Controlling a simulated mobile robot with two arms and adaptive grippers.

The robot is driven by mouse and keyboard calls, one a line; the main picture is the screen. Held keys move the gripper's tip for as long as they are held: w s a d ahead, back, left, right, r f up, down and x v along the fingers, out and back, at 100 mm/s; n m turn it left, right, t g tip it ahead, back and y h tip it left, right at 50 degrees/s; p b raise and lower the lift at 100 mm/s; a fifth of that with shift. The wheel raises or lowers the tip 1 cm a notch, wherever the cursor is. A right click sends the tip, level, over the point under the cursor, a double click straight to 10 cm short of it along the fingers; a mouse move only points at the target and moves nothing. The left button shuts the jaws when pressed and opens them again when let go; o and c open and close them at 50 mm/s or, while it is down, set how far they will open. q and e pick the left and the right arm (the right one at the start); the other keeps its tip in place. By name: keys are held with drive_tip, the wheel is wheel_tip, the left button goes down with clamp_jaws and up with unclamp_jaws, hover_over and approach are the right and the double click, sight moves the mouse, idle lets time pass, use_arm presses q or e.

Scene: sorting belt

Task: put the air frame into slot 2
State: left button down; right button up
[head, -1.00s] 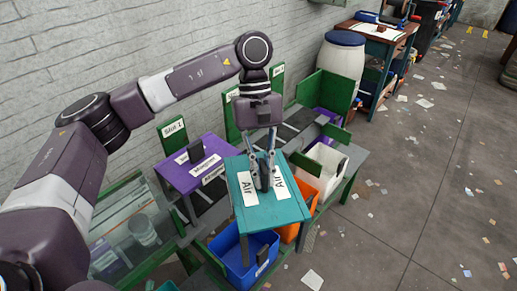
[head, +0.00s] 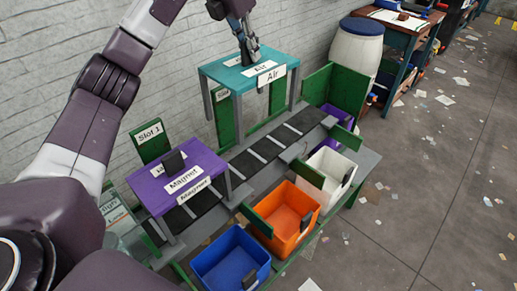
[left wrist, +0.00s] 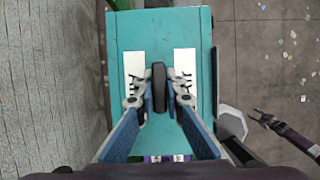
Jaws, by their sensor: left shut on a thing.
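The air frame (head: 236,75) is a teal table-like top on grey legs, with white "Air" labels and a black handle. My left gripper (head: 250,55) is shut on that handle. In the left wrist view the gripper (left wrist: 160,92) has a finger on each side of the handle, above the teal top (left wrist: 160,30). The frame is upright over the far part of the belt (head: 247,163), beyond the purple frame. I cannot tell whether its legs touch down. A green panel (head: 224,120) behind it has a mostly hidden label. A dark arm, apparently my right (left wrist: 285,130), shows small.
The purple Magnet frame (head: 170,172) stands over the belt by the Slot 1 sign (head: 150,140). Blue (head: 228,262), orange (head: 290,218) and white (head: 328,175) bins line the near side. A tall green panel (head: 345,95) and a white barrel (head: 357,60) stand beyond.

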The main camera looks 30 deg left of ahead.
sight(245, 67)
use_arm(q)
drive_tip(key=f, duration=0.1)
drive_tip(key=s+f, duration=0.1)
drive_tip(key=f, duration=0.1)
drive_tip(key=f+p, duration=0.1)
drive_tip(key=f, duration=0.1)
drive_tip(key=shift+s+a+f, duration=0.1)
drive_tip(key=shift+s+f, duration=0.1)
drive_tip(key=shift+s, duration=0.1)
wheel_tip(245, 67, down, 14)
drive_tip(key=p, duration=0.2)
drive_tip(key=shift+w+r, duration=0.15)
drive_tip(key=shift+w, duration=0.15)
drive_tip(key=c, duration=2.3)
unclamp_jaws()
drive_tip(key=shift+c, duration=0.2)
drive_tip(key=o, duration=0.3)
drive_tip(key=shift+s, duration=0.1)
use_arm(e)
drive_tip(key=shift+g, duration=0.3)
drive_tip(key=s+r, duration=0.2)
drive_tip(key=s, duration=0.3)
drive_tip(key=shift+d+r, duration=0.1)
drive_tip(key=shift+r, duration=0.3)
